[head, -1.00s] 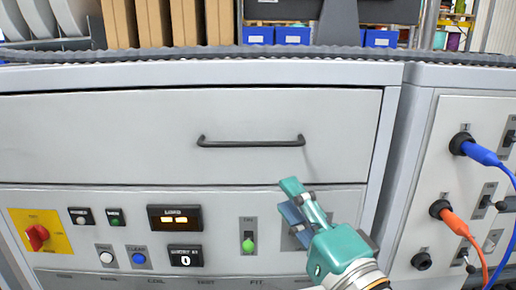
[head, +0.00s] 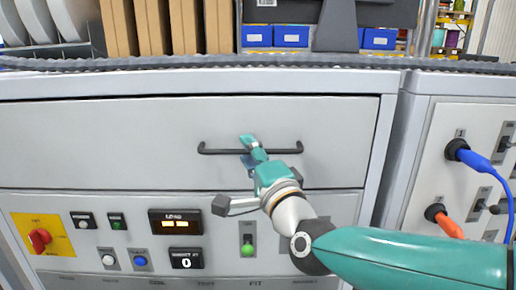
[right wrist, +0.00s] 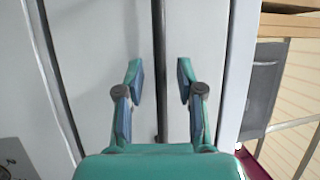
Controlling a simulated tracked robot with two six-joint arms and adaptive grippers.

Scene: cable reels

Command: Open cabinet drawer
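The cabinet drawer (head: 100,140) has a wide grey front that looks flush with the cabinet. Its black bar handle (head: 220,151) runs level across the front. My right gripper (head: 252,150) is at the middle of the handle and covers part of it. In the right wrist view the handle (right wrist: 159,50) runs upright between the two fingers of the right gripper (right wrist: 160,82). The fingers are apart, with a gap on each side of the bar. My left gripper is in neither view.
Below the drawer is a panel with a red rotary switch (head: 40,240), buttons and displays. To the right, a socket panel (head: 435,130) has blue (head: 475,160) and orange (head: 448,224) plugs. A dark ribbed strip (head: 200,62) runs along the cabinet top.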

